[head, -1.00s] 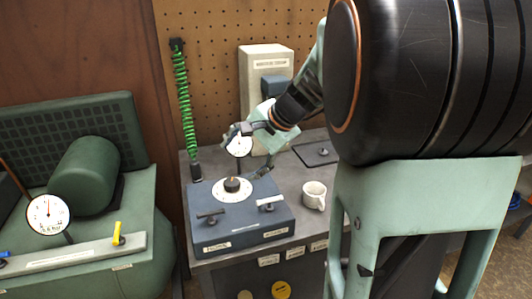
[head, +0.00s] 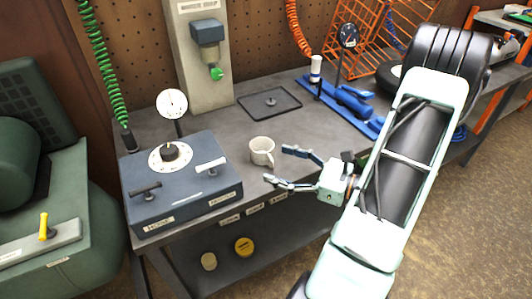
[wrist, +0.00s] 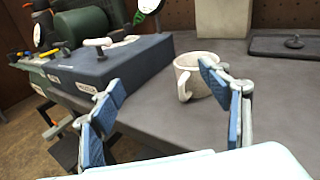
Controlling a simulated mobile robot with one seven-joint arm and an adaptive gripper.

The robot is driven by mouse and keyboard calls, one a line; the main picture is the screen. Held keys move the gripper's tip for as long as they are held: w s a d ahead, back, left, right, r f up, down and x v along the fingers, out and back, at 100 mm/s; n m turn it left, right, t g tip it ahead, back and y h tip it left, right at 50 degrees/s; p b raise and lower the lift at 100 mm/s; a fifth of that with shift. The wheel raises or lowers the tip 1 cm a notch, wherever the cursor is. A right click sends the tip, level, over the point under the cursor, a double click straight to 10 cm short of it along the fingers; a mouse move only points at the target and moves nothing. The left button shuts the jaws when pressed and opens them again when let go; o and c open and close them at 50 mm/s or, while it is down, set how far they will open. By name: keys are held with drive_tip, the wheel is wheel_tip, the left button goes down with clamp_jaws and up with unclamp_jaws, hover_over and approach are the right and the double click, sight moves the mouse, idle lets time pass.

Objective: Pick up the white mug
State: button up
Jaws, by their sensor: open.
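The white mug (head: 262,151) stands upright on the grey workbench, just right of the blue-grey control box. Its handle points toward the front right in the head view. My gripper (head: 278,167) is open and empty, to the right of the mug, with its fingers pointing at it. In the wrist view the mug (wrist: 194,74) shows between my gripper's fingers (wrist: 162,112), nearer the right one, which covers part of its right side. The mug's handle faces the camera there. The fingers look apart from the mug.
The control box (head: 181,182) with levers and a dial gauge (head: 172,103) stands left of the mug. A dark square tray (head: 269,103) lies behind it. A grey dispenser post (head: 203,60) stands at the back. Blue tools (head: 350,104) lie at the back right. The bench (head: 226,124) around the mug is clear.

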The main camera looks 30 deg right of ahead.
sight(271, 150)
drive_tip(key=d+m+t, duration=0.1)
drive_tip(key=d, duration=0.1)
drive_tip(key=d+f+m+t+h, duration=0.1)
drive_tip(key=d, duration=0.1)
drive_tip(key=shift+s+f+m+h, duration=0.1)
drive_tip(key=shift+f+m+h, duration=0.05)
drive_tip(key=shift+m+h, duration=0.15)
drive_tip(key=shift+w+d+f+h, duration=0.1)
drive_tip(key=shift+w+d+h, duration=0.1)
drive_tip(key=shift+h, duration=0.1)
drive_tip(key=x, duration=1)
drive_tip(key=shift+w, duration=0.2)
drive_tip(key=shift+c, duration=0.2)
drive_tip(key=c, duration=1.2)
drive_tip(key=shift+c, duration=0.2)
